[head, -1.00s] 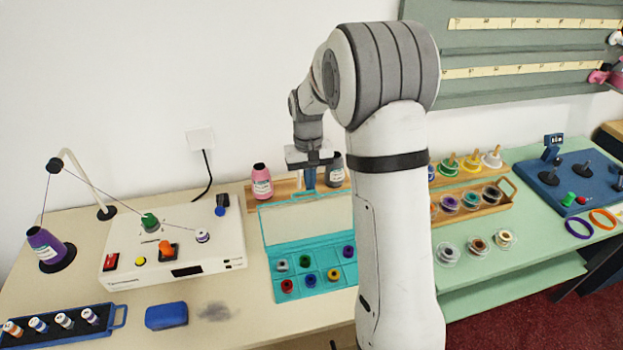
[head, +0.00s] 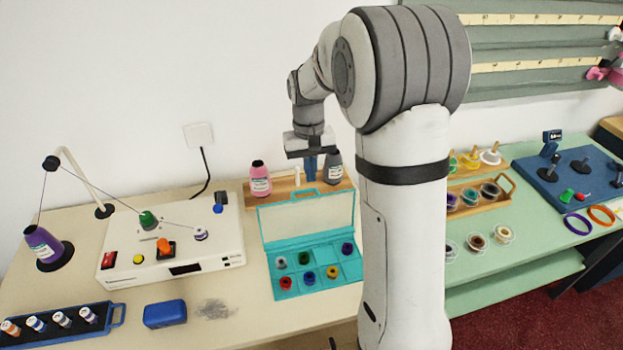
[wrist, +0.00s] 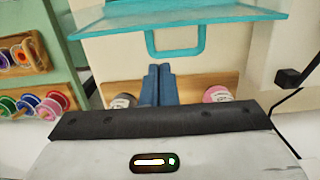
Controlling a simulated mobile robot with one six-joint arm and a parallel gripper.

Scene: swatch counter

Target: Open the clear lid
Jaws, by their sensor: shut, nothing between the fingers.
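The clear lid (head: 312,222) of the teal box (head: 285,294) stands raised, leaning back from the compartments, with its teal handle loop (head: 303,194) at the top. The compartments are uncovered and hold several coloured spools (head: 309,278). My gripper (head: 311,176) is shut and empty, just behind and above the lid's top edge. In the wrist view my blue fingers (wrist: 157,84) are together, and the lid's handle loop (wrist: 176,53) shows beyond their tips, apart from them.
A pink thread cone (head: 260,182) and a dark grey cone (head: 333,168) stand on a wooden rack behind the box, either side of my gripper. A white winding machine (head: 210,258) is to the left. Clear counter lies in front of the box.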

